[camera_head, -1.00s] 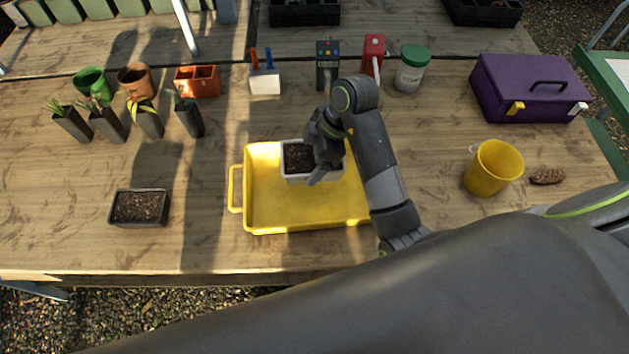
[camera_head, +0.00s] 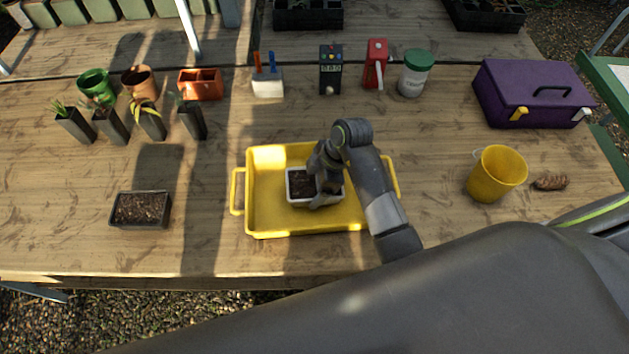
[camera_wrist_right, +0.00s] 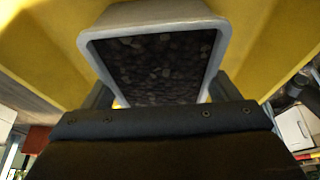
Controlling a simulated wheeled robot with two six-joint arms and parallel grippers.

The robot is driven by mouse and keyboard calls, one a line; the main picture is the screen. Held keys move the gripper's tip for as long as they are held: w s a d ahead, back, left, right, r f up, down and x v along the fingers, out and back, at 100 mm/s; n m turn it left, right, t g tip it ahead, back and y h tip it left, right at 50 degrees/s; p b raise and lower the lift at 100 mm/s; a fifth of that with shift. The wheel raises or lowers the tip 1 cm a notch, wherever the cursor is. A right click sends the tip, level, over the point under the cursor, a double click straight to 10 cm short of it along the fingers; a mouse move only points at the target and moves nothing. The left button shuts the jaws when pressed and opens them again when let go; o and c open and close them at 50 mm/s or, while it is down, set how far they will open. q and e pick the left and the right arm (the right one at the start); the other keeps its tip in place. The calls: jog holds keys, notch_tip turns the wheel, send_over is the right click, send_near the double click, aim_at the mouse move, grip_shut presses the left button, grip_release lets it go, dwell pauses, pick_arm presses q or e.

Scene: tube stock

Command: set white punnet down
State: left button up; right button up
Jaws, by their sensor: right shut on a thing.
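The white punnet (camera_head: 297,200) holds dark soil and is in the yellow tray (camera_head: 262,222), near its middle. My right gripper (camera_head: 322,186) is shut on the punnet's right part in the head view. In the right wrist view the punnet (camera_wrist_right: 155,14) is upright between the fingers, with yellow tray surface around it. I cannot tell whether its base touches the tray floor. The gripper and arm hide part of the punnet and the tray's right side. My left gripper is not in view.
A black punnet of soil (camera_head: 140,209) stands left of the tray. A yellow mug (camera_head: 497,174) and a purple toolbox (camera_head: 532,93) are at the right. Several pots and plants stand at the back left. The tray's left part is clear.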

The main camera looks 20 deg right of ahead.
jog(key=o, duration=1.1)
jog(key=shift+f, duration=0.1)
jog(key=shift+c, duration=0.2)
jog(key=v, duration=1)
jog(key=shift+w+b, duration=0.1)
jog(key=shift+b, duration=0.2)
jog(key=shift+d+r+p, duration=0.15)
jog(key=shift+r+p, duration=0.45)
jog(key=shift+r, duration=0.1)
jog(key=shift+d+r+p, duration=0.2)
jog(key=shift+r+p, duration=0.2)
jog(key=shift+r, duration=0.05)
jog(key=shift+s+f, duration=0.15)
jog(key=shift+s, duration=0.1)
